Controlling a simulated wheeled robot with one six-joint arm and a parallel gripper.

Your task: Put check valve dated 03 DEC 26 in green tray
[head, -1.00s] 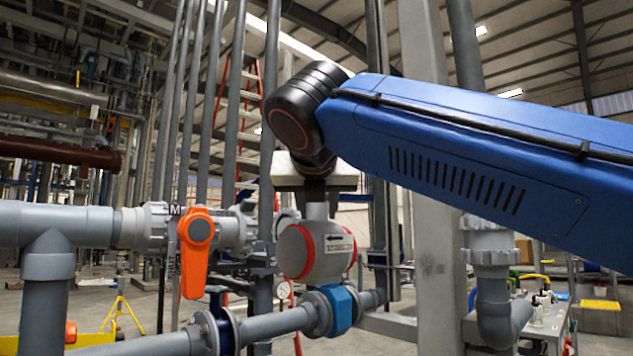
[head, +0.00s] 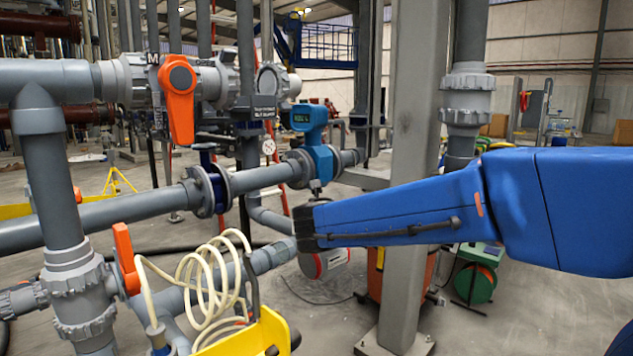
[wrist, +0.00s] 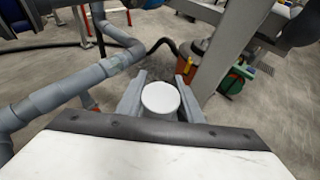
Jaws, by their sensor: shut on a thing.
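A grey check valve with a red ring (head: 325,264) hangs below the end of my blue arm in the head view. In the wrist view its round pale end (wrist: 160,98) sits between the two jaws of my gripper (wrist: 159,92), which is shut on it. My arm hides most of the gripper in the head view. A pale label shows on the valve's side, but its date is too small to read. No green tray can be made out in either view.
Grey pipes with an orange-handled valve (head: 180,100) and a blue meter (head: 310,120) run at the left. A yellow container (head: 245,338) with a coiled cream hose is at the bottom. A grey column (head: 408,190) and a green hose reel (head: 474,282) stand at the right.

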